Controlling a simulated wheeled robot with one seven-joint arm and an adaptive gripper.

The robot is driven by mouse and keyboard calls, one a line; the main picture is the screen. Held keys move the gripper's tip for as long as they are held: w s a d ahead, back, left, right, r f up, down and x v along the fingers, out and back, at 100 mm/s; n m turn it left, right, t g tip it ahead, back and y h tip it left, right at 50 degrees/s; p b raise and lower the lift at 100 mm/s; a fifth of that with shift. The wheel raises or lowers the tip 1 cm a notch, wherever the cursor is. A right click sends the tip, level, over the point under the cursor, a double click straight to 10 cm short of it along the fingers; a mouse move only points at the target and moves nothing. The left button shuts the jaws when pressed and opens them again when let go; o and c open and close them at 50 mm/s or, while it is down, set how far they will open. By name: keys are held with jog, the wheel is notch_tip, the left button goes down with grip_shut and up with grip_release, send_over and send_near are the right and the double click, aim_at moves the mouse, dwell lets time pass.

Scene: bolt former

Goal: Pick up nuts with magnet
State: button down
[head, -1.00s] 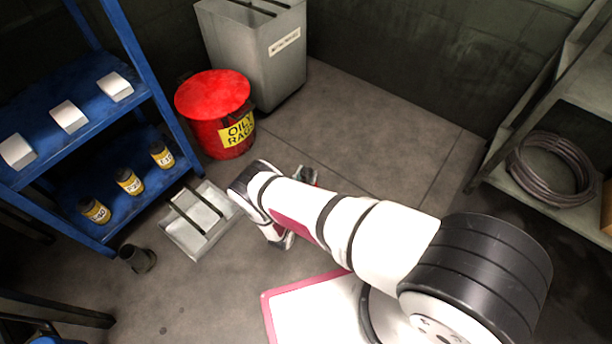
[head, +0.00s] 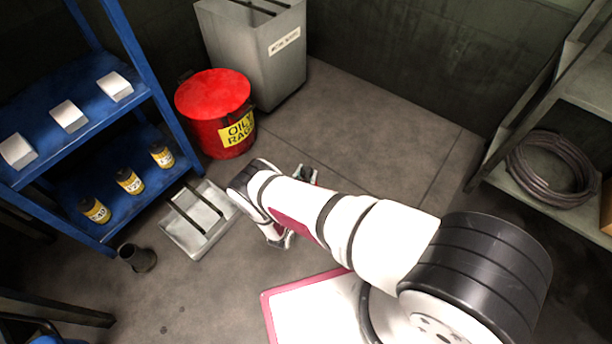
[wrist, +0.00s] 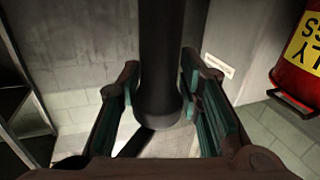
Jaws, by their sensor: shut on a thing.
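In the wrist view my gripper (wrist: 160,95) has its teal-padded fingers on both sides of a thick dark rod (wrist: 160,50). It is shut on this rod, which looks like the magnet's handle. The rod runs from the top edge to a blunt lower end between the fingers. In the head view my arm hides most of the hand and what it holds; a small dark and red part (head: 306,175) shows just behind the arm. Small dark specks (head: 165,329) lie on the floor at lower left; I cannot tell whether they are nuts.
A grey tray with two dark bars (head: 180,242) lies on the floor left of my arm, beside a dark cup (head: 138,258). A red oily-rags can (head: 212,95) and grey bin (head: 270,65) stand behind. Blue shelves (head: 70,150) flank the left. Floor at back right is clear.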

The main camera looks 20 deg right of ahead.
aim_at(306, 168)
jog(key=shift+r+p, duration=2.9)
jog(key=shift+r, duration=1.1)
jog(key=shift+w+r, duration=0.1)
